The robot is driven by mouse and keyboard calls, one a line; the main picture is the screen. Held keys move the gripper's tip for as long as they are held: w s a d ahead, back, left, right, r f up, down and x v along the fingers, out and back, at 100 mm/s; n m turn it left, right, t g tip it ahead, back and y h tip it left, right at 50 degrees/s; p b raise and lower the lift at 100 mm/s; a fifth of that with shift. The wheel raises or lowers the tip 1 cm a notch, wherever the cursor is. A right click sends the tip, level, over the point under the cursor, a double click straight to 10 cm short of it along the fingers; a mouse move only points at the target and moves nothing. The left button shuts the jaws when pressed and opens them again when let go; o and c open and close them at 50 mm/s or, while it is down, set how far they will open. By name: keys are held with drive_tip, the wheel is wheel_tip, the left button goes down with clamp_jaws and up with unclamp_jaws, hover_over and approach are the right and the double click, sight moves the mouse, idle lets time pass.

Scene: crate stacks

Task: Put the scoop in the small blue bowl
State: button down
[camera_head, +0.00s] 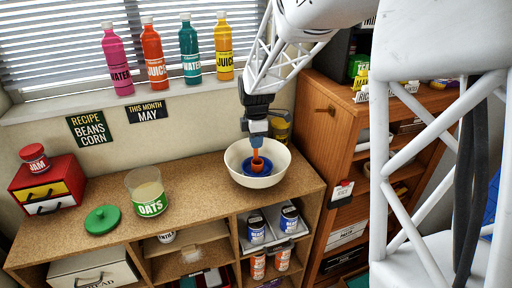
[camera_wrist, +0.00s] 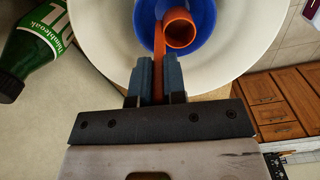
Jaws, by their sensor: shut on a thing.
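My gripper (camera_head: 257,137) is shut on the handle of an orange scoop (camera_head: 256,158), with the scoop hanging below the fingers. In the wrist view the scoop's round cup (camera_wrist: 180,27) sits in front of my gripper (camera_wrist: 157,78), over the blue bowl's interior. The small blue bowl (camera_wrist: 207,28) stands inside a larger white bowl (camera_wrist: 252,30). In the head view the blue bowl (camera_head: 268,169) is partly hidden by the scoop. I cannot tell whether the scoop touches the blue bowl's bottom.
The white bowl stands near the right end of the wooden counter (camera_head: 205,185). An open oats jar (camera_head: 150,195) and its green lid (camera_head: 102,220) are to the left. Several bottles line the windowsill. A wooden cabinet (camera_head: 315,125) rises at right.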

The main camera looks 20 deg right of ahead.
drive_tip(key=shift+f, duration=1.3)
drive_tip(key=shift+f, duration=0.1)
drive_tip(key=c, duration=1.2)
unclamp_jaws()
wheel_tip(320, 180, up, 12)
drive_tip(key=shift+r, duration=0.1)
drive_tip(key=shift+s, duration=0.1)
